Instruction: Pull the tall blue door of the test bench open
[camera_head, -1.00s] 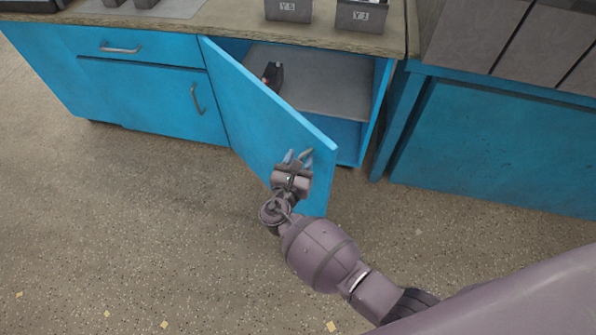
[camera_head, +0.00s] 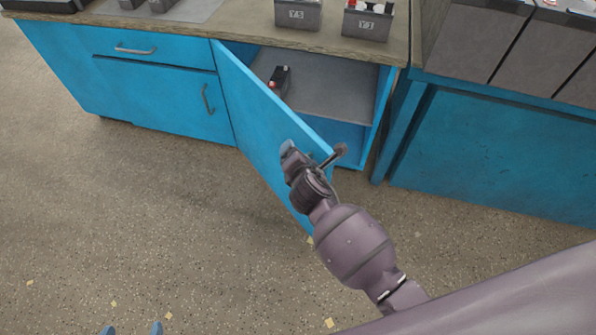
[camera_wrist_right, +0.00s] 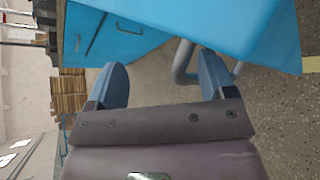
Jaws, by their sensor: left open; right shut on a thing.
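The tall blue door (camera_head: 262,115) of the bench stands partly open, swung out from its left-hand hinge side, and shows at the top of the right wrist view (camera_wrist_right: 240,25). My right gripper (camera_head: 312,158) is at the door's outer face near its free edge. In the right wrist view its blue fingers (camera_wrist_right: 163,88) stand apart, and the grey bar handle (camera_wrist_right: 182,62) passes behind the right-hand finger; the exact contact is hidden. Only the two blue fingertips of my left gripper (camera_head: 132,329) show at the bottom edge of the head view, apart and empty, away from the door.
A dark battery (camera_head: 279,80) lies on the shelf (camera_head: 330,90) inside the cabinet. Batteries Y5 (camera_head: 298,14) and Y3 (camera_head: 367,20) stand on the worktop (camera_head: 240,18). A second blue bench (camera_head: 490,145) stands at right. The speckled floor before the door is open.

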